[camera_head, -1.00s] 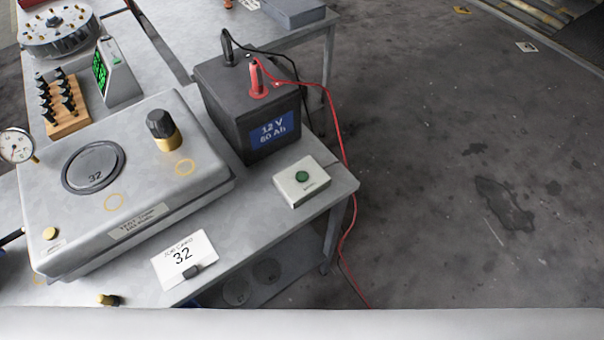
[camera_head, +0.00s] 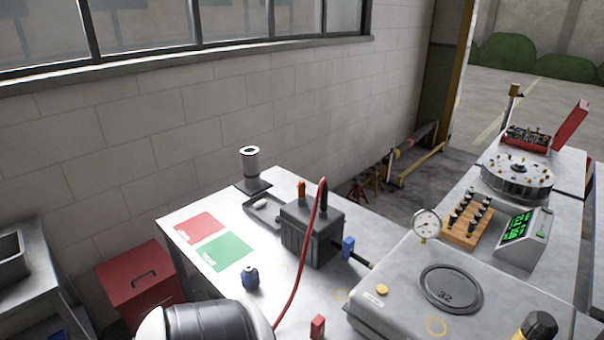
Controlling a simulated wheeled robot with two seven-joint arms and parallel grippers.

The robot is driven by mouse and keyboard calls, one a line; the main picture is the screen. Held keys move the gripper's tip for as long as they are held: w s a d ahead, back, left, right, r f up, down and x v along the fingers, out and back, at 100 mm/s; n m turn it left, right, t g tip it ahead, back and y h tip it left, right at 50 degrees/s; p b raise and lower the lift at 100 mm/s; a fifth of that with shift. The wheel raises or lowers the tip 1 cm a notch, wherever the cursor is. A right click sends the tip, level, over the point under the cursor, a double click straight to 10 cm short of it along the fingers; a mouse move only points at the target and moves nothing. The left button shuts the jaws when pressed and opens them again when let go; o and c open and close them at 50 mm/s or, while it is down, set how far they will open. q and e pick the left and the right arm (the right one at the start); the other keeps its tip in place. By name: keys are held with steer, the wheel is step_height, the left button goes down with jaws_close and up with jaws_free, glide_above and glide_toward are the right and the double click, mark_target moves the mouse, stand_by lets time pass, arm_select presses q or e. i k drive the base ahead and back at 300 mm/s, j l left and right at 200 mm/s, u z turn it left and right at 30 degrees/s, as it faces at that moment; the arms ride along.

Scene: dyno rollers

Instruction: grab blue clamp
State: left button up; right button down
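Two blue items show on the grey table (camera_head: 190,272). One is a small blue block-like piece (camera_head: 348,247) by the right side of a dark battery-like box (camera_head: 300,240), with a black bar running from it toward a grey case. The other is a small dark blue rounded piece (camera_head: 250,278) standing near the front of the table, apart from the box. I cannot tell for sure which is the blue clamp. Neither of my grippers shows. A rounded white and black part at the bottom edge looks like my own arm.
A red cable (camera_head: 298,285) arcs from the dark box down to the front. Red (camera_head: 199,228) and green (camera_head: 228,252) mats lie left. A small red piece (camera_head: 317,327) sits at the front edge. The grey case (camera_head: 465,285) with a gauge (camera_head: 427,224) fills the right.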

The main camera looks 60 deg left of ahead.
mark_target(349, 243)
steer(key=k+l+u, duration=0.15)
steer(key=u, duration=1.55)
steer(key=j+z, duration=0.1)
steer(key=i+j, duration=0.05)
